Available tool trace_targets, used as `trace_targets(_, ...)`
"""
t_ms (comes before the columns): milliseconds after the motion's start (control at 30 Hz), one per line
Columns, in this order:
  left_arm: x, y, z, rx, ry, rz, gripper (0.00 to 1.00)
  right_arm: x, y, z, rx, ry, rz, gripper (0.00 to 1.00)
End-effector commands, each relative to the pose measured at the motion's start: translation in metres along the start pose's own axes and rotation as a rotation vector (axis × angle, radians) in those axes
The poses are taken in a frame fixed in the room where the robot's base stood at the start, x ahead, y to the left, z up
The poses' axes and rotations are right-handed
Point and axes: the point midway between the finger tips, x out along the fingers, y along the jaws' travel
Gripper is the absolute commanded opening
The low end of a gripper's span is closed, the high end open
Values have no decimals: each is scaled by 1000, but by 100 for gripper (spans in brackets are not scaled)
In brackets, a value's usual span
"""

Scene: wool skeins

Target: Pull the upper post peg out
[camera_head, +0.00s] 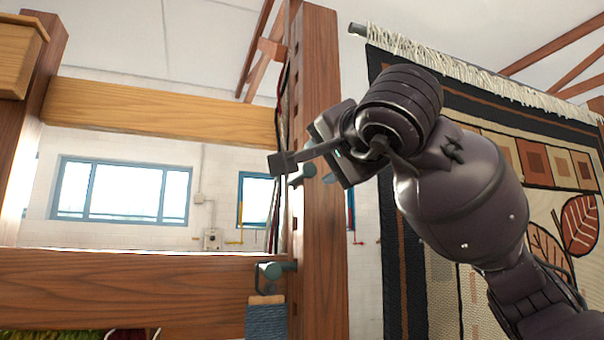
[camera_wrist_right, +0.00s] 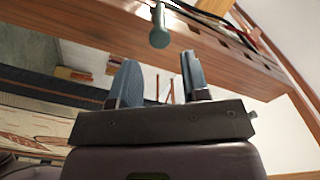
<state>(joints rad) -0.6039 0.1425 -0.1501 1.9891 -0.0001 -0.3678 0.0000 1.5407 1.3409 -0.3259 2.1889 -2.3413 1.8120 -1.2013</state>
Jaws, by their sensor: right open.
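The upper peg (camera_head: 300,176) is a grey-green pin with a rounded end, standing out from the wooden post (camera_head: 318,240) in the head view. My right gripper (camera_head: 308,165) is beside the post at that height, partly overlapping it. In the right wrist view the peg (camera_wrist_right: 158,32) shows ahead of the open fingers (camera_wrist_right: 160,62), roughly in line with the gap between them. The fingers look empty and apart from the peg. How deep the peg sits in the post is hidden. My left gripper is not in view.
Wooden crossbeams (camera_head: 160,108) run left from the post. A patterned rug (camera_head: 400,270) hangs at the right, behind my right arm.

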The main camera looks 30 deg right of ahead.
Motion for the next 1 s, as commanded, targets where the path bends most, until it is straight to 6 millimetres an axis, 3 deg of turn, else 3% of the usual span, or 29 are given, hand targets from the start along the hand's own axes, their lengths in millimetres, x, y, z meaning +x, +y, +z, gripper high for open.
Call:
trace_targets(500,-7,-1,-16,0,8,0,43,81,-1,0,4,-3,1,42)
trace_targets(700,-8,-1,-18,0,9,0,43,93,0,0,2,-1,0,42)
trace_targets(1000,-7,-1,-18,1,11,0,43,95,0,0,2,-1,0,42)
